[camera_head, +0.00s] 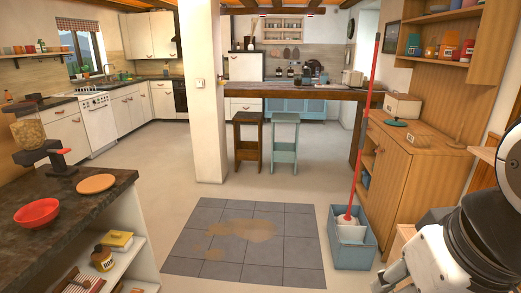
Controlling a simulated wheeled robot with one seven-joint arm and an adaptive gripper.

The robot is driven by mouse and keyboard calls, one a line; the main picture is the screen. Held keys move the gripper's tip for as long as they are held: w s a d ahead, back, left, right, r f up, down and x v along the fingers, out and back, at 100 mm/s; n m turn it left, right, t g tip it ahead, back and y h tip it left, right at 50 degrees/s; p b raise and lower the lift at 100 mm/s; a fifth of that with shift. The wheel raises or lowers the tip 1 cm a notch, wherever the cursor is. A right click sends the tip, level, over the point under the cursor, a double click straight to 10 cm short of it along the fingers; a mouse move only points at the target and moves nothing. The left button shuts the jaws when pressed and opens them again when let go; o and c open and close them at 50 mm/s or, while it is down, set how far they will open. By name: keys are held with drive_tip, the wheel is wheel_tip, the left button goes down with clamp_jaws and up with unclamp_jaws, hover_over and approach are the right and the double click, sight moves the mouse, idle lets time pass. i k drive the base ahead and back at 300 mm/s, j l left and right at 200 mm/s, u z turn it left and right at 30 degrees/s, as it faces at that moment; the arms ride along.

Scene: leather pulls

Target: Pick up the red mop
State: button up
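The red mop (361,130) stands almost upright, leaning slightly, with its long red handle rising high at the right of the middle. Its white head (347,230) sits in a blue bucket (352,257) on the floor. The lower part of the mop head is hidden by the bucket walls. Part of my own arm, white and black, fills the lower right corner, to the right of the bucket. I cannot make out my gripper's fingers in this view, and nothing is seen touching the mop.
A dark tiled patch (200,240) with a brown stain (242,229) lies left of the bucket. A wooden cabinet (398,185) stands close behind and right of the mop. A counter (70,205) with a red bowl (37,213) is at left. Two stools (284,148) stand by the bar.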

sight(346, 219)
drive_tip(key=i, duration=1.2)
drive_tip(key=i+j+z, duration=0.1)
drive_tip(key=i, duration=1.1)
drive_tip(key=i+j, duration=0.1)
drive_tip(key=i, duration=1.1)
drive_tip(key=i+z, duration=0.35)
drive_tip(key=k, duration=0.1)
